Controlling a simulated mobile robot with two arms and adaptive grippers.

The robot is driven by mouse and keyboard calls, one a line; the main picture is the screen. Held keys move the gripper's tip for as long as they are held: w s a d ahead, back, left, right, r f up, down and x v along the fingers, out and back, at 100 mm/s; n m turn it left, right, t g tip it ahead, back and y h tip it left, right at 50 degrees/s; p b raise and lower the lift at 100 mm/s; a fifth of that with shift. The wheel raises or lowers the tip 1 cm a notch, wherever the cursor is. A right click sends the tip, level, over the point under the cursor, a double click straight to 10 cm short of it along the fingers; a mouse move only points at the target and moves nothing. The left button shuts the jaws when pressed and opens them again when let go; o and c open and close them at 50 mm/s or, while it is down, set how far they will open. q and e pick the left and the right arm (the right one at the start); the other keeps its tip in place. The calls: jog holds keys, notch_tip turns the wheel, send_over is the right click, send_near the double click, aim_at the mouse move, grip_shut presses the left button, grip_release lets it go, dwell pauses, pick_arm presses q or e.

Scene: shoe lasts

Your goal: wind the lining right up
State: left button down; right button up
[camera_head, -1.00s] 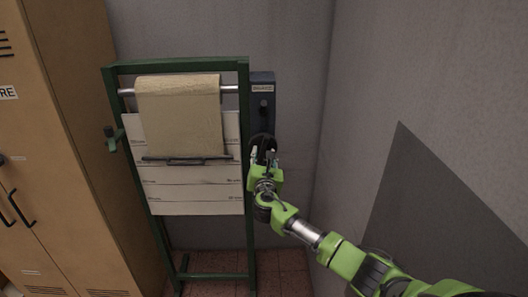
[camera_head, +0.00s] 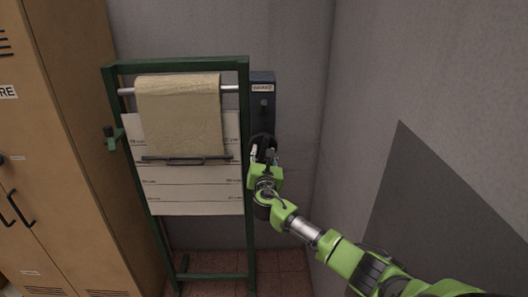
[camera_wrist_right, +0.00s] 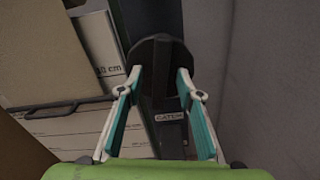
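The tan lining (camera_head: 180,112) hangs from a metal roller (camera_head: 229,89) at the top of a green frame. A dark bar with a small handle (camera_head: 187,160) crosses its lower edge. A ruled pale board (camera_head: 190,197) shows behind and below it. My right gripper (camera_head: 266,153) is at a dark round knob (camera_head: 261,139) right of the frame. In the right wrist view the knob (camera_wrist_right: 160,55) lies just beyond the two parted fingertips (camera_wrist_right: 159,72); contact is unclear. My left gripper is out of view.
A blue-grey box (camera_head: 262,106) with a label and small lever stands right of the green frame (camera_head: 246,190). A tan locker (camera_head: 75,150) stands left. Grey wall closes the right side.

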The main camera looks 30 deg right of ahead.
jog(key=shift+w+d, duration=0.1)
jog(key=shift+w, duration=0.1)
jog(key=shift+s, duration=0.2)
dwell(0.3)
grip_shut()
jog(key=shift+f+m+b, duration=0.15)
jog(key=shift+m+b, duration=0.35)
jog(key=shift+m, duration=0.1)
jog(key=shift+m+b, duration=0.55)
jog(key=shift+m, duration=0.35)
jog(key=shift+r, duration=0.2)
jog(key=shift+m, duration=0.3)
